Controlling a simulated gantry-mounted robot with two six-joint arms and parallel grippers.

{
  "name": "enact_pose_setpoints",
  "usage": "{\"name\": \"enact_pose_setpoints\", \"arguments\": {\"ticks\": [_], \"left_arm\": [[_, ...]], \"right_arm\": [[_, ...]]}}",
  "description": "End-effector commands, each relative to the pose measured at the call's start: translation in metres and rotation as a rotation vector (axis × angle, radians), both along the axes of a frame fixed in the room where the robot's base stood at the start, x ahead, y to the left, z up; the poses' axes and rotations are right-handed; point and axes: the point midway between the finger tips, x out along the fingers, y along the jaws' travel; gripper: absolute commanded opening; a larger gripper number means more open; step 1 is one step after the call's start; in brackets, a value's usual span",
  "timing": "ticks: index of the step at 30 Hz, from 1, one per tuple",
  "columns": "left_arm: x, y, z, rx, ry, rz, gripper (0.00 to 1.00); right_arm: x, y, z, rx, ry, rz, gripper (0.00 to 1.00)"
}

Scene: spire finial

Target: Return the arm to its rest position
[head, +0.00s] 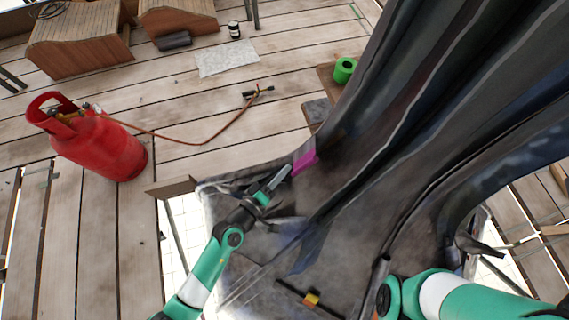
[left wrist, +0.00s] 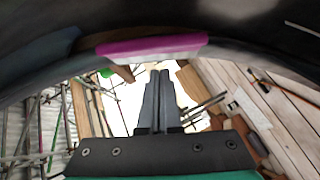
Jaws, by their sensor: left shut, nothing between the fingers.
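My left gripper (head: 281,175) is over the grey sheet-metal base of the dark spire (head: 420,110), near its left edge. Its fingers are together with nothing between them. A magenta strip (head: 304,161) on the edge of the metal lies just beyond the fingertips. In the left wrist view the closed fingers (left wrist: 160,75) point toward the magenta strip (left wrist: 150,47), which crosses above them on a dark curved edge. My right arm shows at the lower right of the head view, but its gripper does not show.
A red gas cylinder (head: 100,145) with a hose leading to a torch (head: 258,91) stands on the plank deck at left. A green tape roll (head: 344,69) is behind the base. An orange-and-black tool (head: 311,298) lies near the front. Wooden boxes (head: 80,40) stand at the back left.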

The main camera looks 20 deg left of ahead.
Motion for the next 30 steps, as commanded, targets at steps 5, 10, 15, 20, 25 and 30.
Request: {"name": "enact_pose_setpoints", "arguments": {"ticks": [5, 10, 15, 20, 25, 30], "left_arm": [[-0.031, -0.031, 0.002, 0.001, 0.001, -0.005, 0.0], [-0.047, -0.046, -0.006, 0.0, -0.002, -0.001, 0.0], [-0.052, -0.049, -0.011, 0.0, -0.007, 0.004, 0.0], [-0.051, -0.048, -0.011, -0.002, -0.008, 0.004, 0.0], [-0.051, -0.048, -0.01, -0.001, -0.009, 0.006, 0.0], [-0.022, -0.039, 0.031, -0.021, -0.062, 0.045, 0.0]], "right_arm": [[0.0, -0.001, 0.037, 0.0, -0.001, -0.001, 0.5], [0.0, -0.001, 0.053, 0.0, -0.001, -0.001, 0.5], [0.0, -0.001, 0.053, 0.0, -0.001, -0.001, 0.5], [0.0, -0.001, 0.052, 0.0, -0.001, -0.001, 0.5], [0.0, -0.001, 0.053, 0.0, -0.001, -0.001, 0.5], [0.0, -0.001, 0.068, 0.0, -0.001, -0.001, 0.5]]}}
